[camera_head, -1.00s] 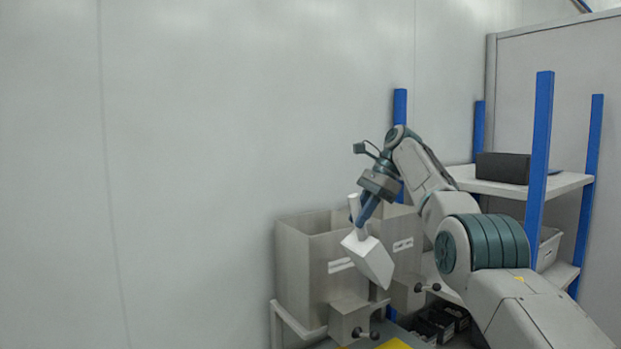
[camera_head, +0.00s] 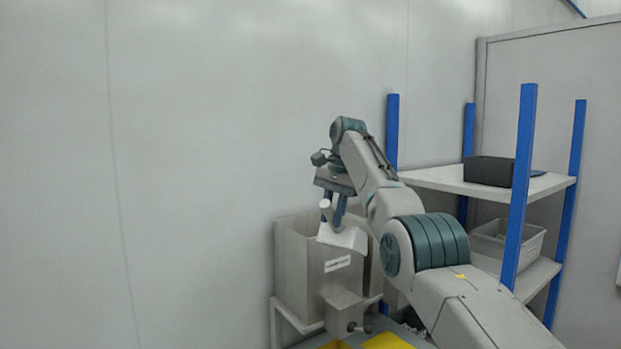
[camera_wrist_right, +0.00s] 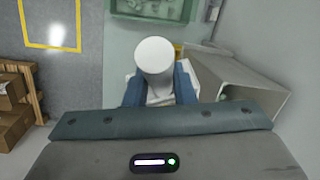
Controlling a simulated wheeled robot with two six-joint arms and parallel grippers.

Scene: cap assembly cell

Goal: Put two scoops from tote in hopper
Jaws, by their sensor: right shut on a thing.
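My right gripper (camera_head: 334,222) is shut on the handle of a white scoop (camera_head: 343,238). The scoop hangs tilted in front of and over the top of a grey open-topped hopper (camera_head: 295,270) with a white label. I cannot tell whether the scoop holds anything. In the right wrist view the scoop's round white handle end (camera_wrist_right: 154,55) stands between the blue fingers, which hide most of its bowl. The grey box beside the fingers there looks like the hopper (camera_wrist_right: 235,88). A grey tote (camera_head: 525,240) sits on the lower shelf at right. My left gripper is out of view.
A shelf rack with blue posts (camera_head: 518,190) stands at right, with a black box (camera_head: 488,171) on its upper shelf. A white frame (camera_head: 300,325) carries the hopper. Yellow pieces (camera_head: 387,342) show at the bottom edge. My right arm hides the area right of the hopper.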

